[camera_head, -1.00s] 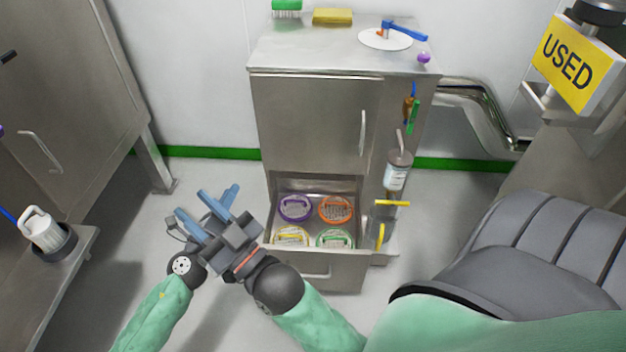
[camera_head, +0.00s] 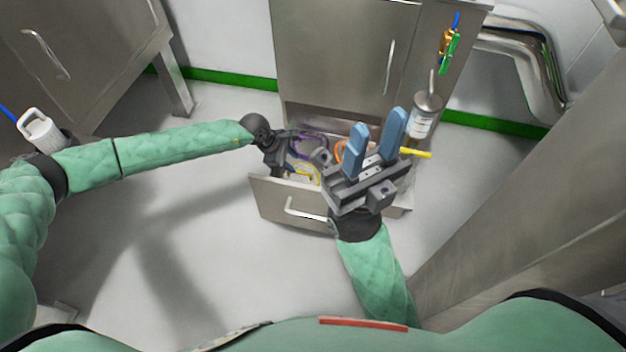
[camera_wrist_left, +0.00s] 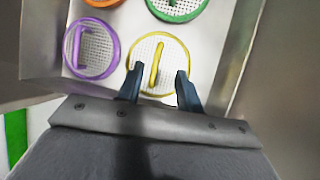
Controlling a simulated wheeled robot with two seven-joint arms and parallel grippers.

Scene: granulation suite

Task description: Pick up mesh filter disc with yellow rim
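The mesh filter disc with the yellow rim (camera_head: 316,174) lies in the open drawer and has a raised yellow handle. In the left wrist view this disc (camera_wrist_left: 157,43) is ahead of my left gripper (camera_wrist_left: 158,74). The two dark fingers are apart, over the disc's near part, with the handle between and just beyond their tips. I cannot tell if they touch it. In the head view my left gripper (camera_head: 277,160) points down into the drawer, its fingertips hidden. My right gripper (camera_head: 380,120) is open and empty, in front of the drawer's right side.
The drawer (camera_head: 276,200) also holds a purple-rimmed disc (camera_wrist_left: 92,48), an orange one (camera_head: 340,150) and a green one (camera_wrist_left: 178,8). A bottle (camera_head: 425,115) and a yellow handle (camera_head: 416,153) are at the cabinet's right side. The floor left of the drawer is clear.

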